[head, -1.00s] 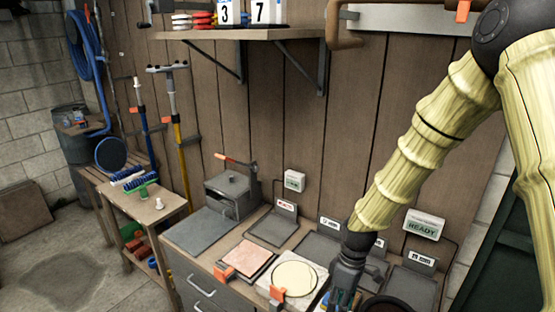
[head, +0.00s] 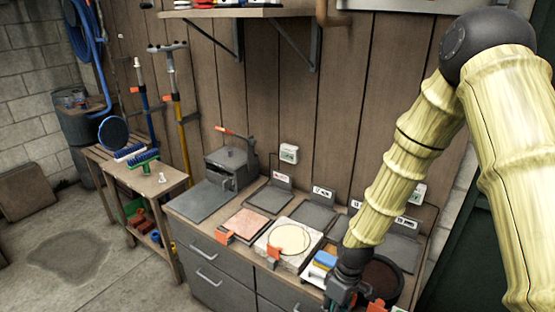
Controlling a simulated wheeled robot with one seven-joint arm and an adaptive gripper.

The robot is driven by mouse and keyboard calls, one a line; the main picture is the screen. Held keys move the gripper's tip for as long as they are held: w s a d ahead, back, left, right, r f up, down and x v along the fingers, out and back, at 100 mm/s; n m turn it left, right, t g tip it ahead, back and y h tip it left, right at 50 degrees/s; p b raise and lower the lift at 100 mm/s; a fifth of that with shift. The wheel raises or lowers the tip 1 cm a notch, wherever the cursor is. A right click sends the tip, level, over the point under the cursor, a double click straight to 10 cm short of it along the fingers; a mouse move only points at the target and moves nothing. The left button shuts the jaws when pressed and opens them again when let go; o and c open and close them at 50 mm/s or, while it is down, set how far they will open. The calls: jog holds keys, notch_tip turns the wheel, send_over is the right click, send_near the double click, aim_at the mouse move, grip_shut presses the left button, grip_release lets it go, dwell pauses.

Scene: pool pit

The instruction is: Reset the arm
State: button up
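My arm comes down from the upper right in the head view, and my gripper (head: 340,290) hangs at its end over the front right part of the grey drawer cabinet (head: 215,262). The gripper is dark and small, partly cut off by the bottom edge, and its fingers cannot be made out. A blue, yellow and white block-like item (head: 322,264) sits just left of it. I cannot tell whether the gripper touches or holds anything.
On the cabinet top are a pink tile (head: 245,223), a pale slab with a round disc (head: 290,240), grey plates (head: 268,197), a dark round dish (head: 383,278) and a grey lever press (head: 230,165). A wooden cart (head: 150,182) stands left. Open floor (head: 75,250) lies further left.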

jog(key=s+d+f+m+b, duration=0.1)
jog(key=s+d+f+m, duration=0.2)
jog(key=s+f, duration=0.6)
jog(key=s+d+f+m+t+h+b, duration=0.1)
jog(key=s+d+f+m, duration=0.3)
jog(key=s+f, duration=0.5)
jog(key=s+m, duration=0.2)
jog(key=s, duration=0.5)
jog(key=shift+s+d+f+t+h, duration=0.15)
jog(key=shift+f+t+h, duration=0.15)
jog(key=shift+f, duration=0.1)
